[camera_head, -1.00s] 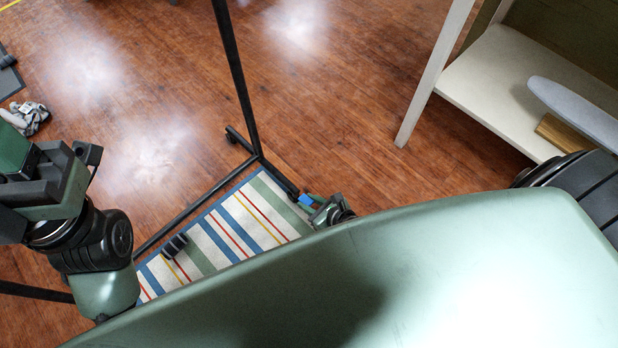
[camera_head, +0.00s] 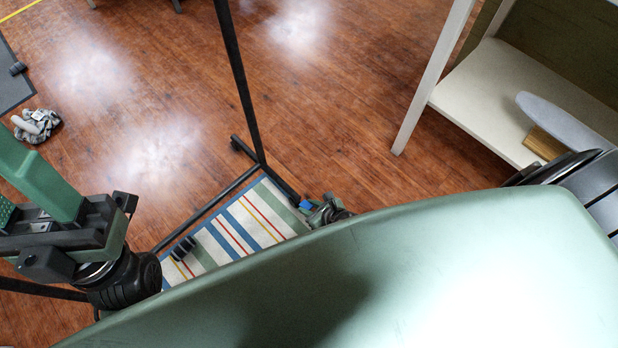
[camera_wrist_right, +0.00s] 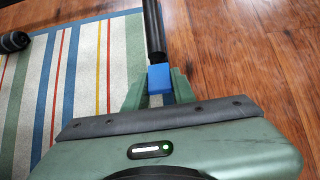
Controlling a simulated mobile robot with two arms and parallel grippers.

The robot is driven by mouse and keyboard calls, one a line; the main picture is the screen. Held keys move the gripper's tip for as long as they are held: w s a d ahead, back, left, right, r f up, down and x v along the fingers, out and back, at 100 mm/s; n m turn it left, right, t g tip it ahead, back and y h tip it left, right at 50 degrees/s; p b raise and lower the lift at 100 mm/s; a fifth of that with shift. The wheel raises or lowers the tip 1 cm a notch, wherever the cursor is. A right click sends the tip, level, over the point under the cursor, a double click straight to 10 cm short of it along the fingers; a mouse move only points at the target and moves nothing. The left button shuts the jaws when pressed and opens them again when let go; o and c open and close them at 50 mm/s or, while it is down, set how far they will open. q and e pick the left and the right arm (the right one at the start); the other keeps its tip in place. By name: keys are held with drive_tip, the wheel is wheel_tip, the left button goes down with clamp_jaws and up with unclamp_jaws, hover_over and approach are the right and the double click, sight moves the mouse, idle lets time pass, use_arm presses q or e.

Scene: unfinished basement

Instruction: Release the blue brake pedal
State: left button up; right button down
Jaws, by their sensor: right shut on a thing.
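The blue brake pedal (camera_head: 305,204) is a small blue block at the end of a black rack leg, beside the striped rug. In the right wrist view the blue pedal (camera_wrist_right: 160,77) sits between the green fingertips of my right gripper (camera_wrist_right: 158,90), which is shut on it. In the head view my right gripper (camera_head: 318,210) is partly hidden behind my own green body. My left gripper (camera_head: 30,195) is at the left edge, partly cut off, well away from the pedal; its opening does not show clearly.
The black rack (camera_head: 238,90) has an upright post and low legs; another caster (camera_head: 183,248) rests on the striped rug (camera_head: 232,228). A white shelf unit (camera_head: 490,95) stands at the right. A grey cloth-like bundle (camera_head: 37,125) lies at the left. The wooden floor between is open.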

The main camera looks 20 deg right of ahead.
drive_tip(key=c, duration=1.2)
unclamp_jaws()
drive_tip(key=shift+o, duration=0.2)
